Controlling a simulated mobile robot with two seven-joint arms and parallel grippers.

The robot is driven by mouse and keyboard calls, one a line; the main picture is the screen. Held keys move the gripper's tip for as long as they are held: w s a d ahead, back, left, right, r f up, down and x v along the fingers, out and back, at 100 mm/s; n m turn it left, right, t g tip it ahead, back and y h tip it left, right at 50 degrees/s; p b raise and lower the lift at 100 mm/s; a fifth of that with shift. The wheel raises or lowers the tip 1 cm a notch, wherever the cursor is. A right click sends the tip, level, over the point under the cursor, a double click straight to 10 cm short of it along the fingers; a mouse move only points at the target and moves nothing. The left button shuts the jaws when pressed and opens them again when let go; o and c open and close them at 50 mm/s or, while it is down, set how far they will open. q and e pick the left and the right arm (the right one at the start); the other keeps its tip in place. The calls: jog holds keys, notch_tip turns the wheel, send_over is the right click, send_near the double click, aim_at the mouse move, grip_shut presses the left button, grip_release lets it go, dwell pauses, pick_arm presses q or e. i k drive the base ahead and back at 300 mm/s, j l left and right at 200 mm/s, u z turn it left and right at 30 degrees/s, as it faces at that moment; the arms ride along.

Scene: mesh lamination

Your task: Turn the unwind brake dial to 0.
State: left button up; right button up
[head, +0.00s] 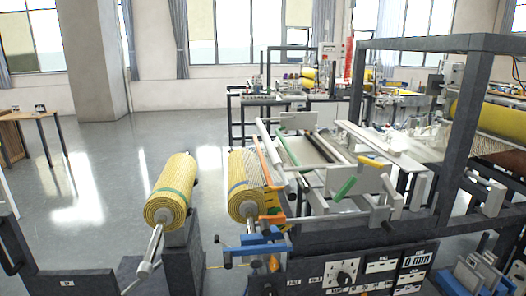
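A dark round dial (345,279) sits on a white plate with marks around it, on the front of the dark control panel (315,262) at the bottom centre right. It is the only dial I can make out there; its label and the number it points to are too small to read. Neither of my grippers shows in the head view.
A blue bracket (262,247) with an orange knob (274,263) juts out left of the panel. A dark frame post (465,135) rises at the right. Open grey floor (75,190) lies at the left.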

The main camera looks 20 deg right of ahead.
aim_at(344, 281)
jog(key=z, duration=1.3)
